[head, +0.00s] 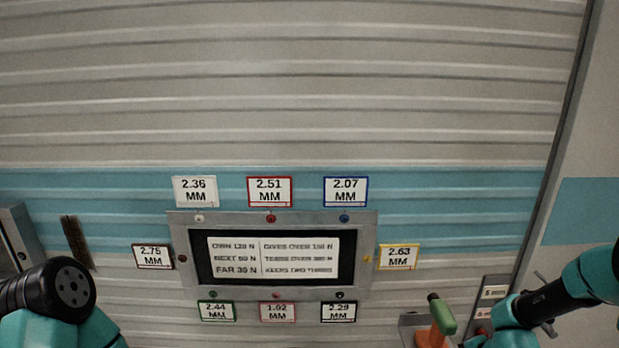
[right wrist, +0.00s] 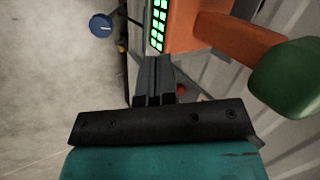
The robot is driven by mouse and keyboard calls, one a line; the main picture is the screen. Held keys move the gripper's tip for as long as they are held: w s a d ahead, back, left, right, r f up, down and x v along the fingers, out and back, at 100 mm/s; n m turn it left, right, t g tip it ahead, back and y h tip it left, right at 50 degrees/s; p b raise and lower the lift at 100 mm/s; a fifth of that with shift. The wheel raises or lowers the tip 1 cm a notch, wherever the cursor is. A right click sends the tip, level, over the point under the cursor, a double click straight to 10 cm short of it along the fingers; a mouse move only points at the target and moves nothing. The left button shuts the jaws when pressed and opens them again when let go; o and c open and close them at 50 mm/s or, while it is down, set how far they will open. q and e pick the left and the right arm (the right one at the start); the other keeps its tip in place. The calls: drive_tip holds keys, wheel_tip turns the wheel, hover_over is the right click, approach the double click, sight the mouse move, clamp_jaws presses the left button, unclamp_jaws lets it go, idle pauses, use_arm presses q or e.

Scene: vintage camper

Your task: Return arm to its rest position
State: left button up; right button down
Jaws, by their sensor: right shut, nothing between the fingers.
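My right gripper (right wrist: 153,80) is in the right wrist view, its two dark fingers closed together with nothing between them. Its fingertips are close to an orange device (right wrist: 225,28) with a lit green grid (right wrist: 158,25); I cannot tell whether they touch it. The device has a rounded green end (right wrist: 288,80). In the head view, the orange device (head: 430,338) and its green end (head: 441,314) show at the lower right, beside my right arm. My left arm shows at the lower left, but its gripper fingers are out of view.
A metal-framed panel (head: 368,228) with a text display (head: 273,257) is on the striped wall, ringed by coloured knobs and millimetre labels. A labelled grey box (head: 494,293) is at the right. A blue knob (right wrist: 101,25) shows in the right wrist view.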

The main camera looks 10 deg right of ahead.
drive_tip(key=s+a+f+n+g+y, duration=0.1)
drive_tip(key=s+a+f+n+g, duration=0.1)
drive_tip(key=s+a+f+n, duration=0.35)
drive_tip(key=s+a+f+n+g+y, duration=0.1)
drive_tip(key=s+a+f+n+g, duration=0.15)
drive_tip(key=a+f, duration=0.65)
drive_tip(key=s+a+f+n+g+y, duration=0.1)
drive_tip(key=s+a+f+n+g, duration=0.1)
drive_tip(key=s+a+f+n, duration=0.4)
drive_tip(key=w+a+r, duration=0.3)
drive_tip(key=w+a, duration=0.1)
drive_tip(key=w, duration=0.1)
drive_tip(key=shift+w+t+h, duration=0.25)
drive_tip(key=shift+t+h, duration=0.05)
drive_tip(key=shift+t, duration=0.15)
idle(1.6)
